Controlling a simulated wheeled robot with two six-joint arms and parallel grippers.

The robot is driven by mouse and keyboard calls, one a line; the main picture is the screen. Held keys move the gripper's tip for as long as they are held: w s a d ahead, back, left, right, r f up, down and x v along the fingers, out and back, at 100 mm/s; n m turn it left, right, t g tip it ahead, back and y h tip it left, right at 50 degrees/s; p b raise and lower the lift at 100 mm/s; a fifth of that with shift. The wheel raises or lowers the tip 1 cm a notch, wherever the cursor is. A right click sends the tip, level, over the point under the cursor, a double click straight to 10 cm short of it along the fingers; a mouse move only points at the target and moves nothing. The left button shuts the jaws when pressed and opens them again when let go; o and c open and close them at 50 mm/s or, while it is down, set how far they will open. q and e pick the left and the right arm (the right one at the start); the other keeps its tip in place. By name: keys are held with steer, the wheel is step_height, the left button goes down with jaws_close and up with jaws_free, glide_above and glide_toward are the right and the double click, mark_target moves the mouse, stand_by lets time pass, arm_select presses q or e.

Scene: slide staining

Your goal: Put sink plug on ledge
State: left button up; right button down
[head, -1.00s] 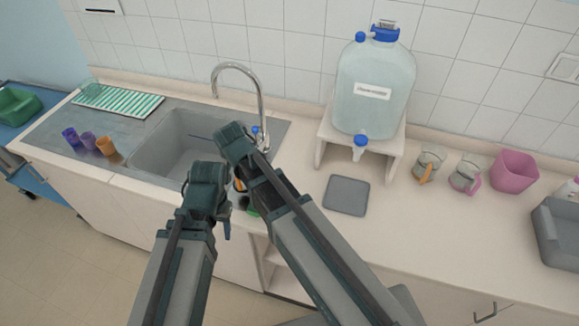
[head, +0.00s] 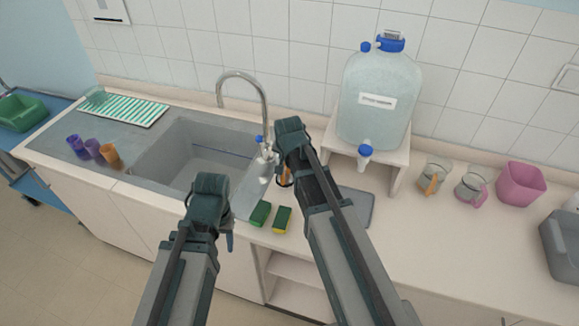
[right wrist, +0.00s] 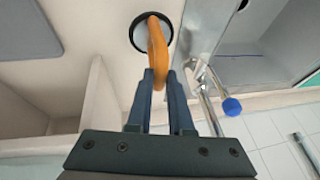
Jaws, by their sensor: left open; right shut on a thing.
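The sink plug (right wrist: 157,50) has an orange loop handle over a round disc with a black rim. In the right wrist view my right gripper (right wrist: 160,84) is shut on the orange loop, with the disc beyond the fingertips. In the head view a bit of orange, the plug (head: 286,176), shows below the right wrist, right of the sink; the rest is hidden by the arm. Whether the disc touches the counter I cannot tell. My left gripper (head: 229,238) is open and empty in front of the sink's front edge. A narrow raised ledge (head: 455,150) runs along the wall behind the counter.
The sink (head: 200,150) with its tap (head: 262,100) is left of the plug. Two sponges (head: 282,219) lie near the front edge. A water bottle (head: 378,100) on a stand (head: 400,160) is to the right. A grey mat (head: 358,205) is partly hidden.

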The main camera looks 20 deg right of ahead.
mark_target(289, 177)
steer(key=shift+w+d, duration=0.1)
steer(key=shift+d, duration=0.35)
steer(key=f+b, duration=0.3)
steer(key=shift+d+f+b, duration=0.2)
steer(key=shift+f+b, duration=0.1)
steer(key=shift+f, duration=0.2)
steer(key=c, duration=0.8)
jaws_free()
steer(key=shift+r, duration=0.1)
steer(key=shift+r, duration=0.15)
